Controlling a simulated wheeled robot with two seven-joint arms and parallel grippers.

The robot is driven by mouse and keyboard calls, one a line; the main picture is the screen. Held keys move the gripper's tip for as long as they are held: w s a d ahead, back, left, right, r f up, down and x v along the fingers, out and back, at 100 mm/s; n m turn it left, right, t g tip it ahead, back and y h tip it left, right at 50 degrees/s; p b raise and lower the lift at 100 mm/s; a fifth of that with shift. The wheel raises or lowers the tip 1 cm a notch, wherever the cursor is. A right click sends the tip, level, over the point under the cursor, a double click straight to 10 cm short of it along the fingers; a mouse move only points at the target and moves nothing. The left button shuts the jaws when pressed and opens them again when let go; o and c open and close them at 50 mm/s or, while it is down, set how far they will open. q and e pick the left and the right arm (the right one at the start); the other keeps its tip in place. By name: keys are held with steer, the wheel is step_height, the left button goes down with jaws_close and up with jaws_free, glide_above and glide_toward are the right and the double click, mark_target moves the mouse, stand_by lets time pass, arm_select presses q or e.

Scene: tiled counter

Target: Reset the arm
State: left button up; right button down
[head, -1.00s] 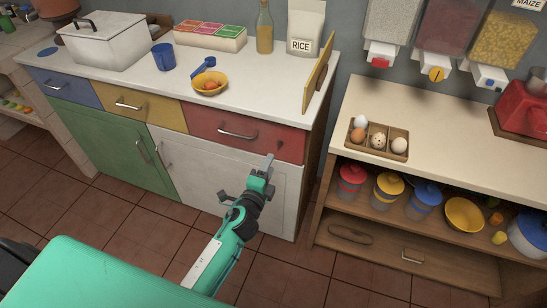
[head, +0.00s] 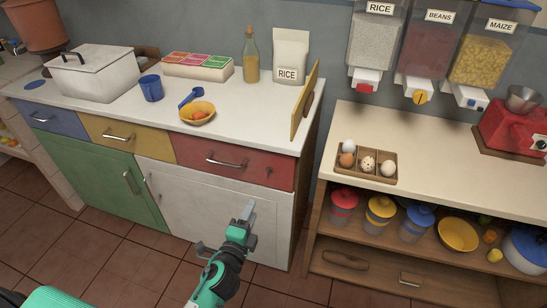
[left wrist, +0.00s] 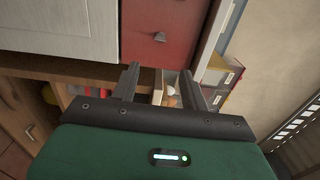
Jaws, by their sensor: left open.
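My left gripper (head: 226,231) is in the lower middle of the head view, in front of the white cupboard door (head: 202,200) and below the red drawer (head: 233,164). In the left wrist view its two fingers (left wrist: 160,86) stand apart with a gap between them, and nothing is held. The red drawer (left wrist: 162,35) and the white door (left wrist: 62,27) show beyond the fingers there. My right gripper is not in either view.
The left counter (head: 240,136) holds a white pot (head: 95,75), a blue mug (head: 151,88), a yellow bowl (head: 197,113) and a rice bag (head: 290,55). An egg tray (head: 366,163) sits on the right counter, above an open shelf with lidded jars. Tiled floor lies below.

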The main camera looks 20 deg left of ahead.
arm_select(q)
steer(key=s+a+f+n+g+p, duration=0.1)
steer(key=s+f+n+g+p, duration=0.3)
steer(key=f, duration=1)
steer(key=s+f+n+g+p, duration=0.3)
steer(key=s+f, duration=0.4)
steer(key=f, duration=0.7)
steer(key=s+a+f+n+g+p, duration=0.1)
steer(key=s+f, duration=0.4)
steer(key=s, duration=0.6)
steer(key=s+a+f+n+g+p, duration=0.2)
steer(key=s+f+n+g, duration=0.3)
steer(key=s, duration=0.6)
steer(key=s+a+f+n+g+p, duration=0.2)
steer(key=s+f+n+g, duration=0.1)
steer(key=s, duration=0.8)
step_height(320, 180, down, 3)
steer(key=shift+a+r+g+y, duration=0.1)
steer(key=shift+a+g+y, duration=0.2)
steer(key=shift+g, duration=0.2)
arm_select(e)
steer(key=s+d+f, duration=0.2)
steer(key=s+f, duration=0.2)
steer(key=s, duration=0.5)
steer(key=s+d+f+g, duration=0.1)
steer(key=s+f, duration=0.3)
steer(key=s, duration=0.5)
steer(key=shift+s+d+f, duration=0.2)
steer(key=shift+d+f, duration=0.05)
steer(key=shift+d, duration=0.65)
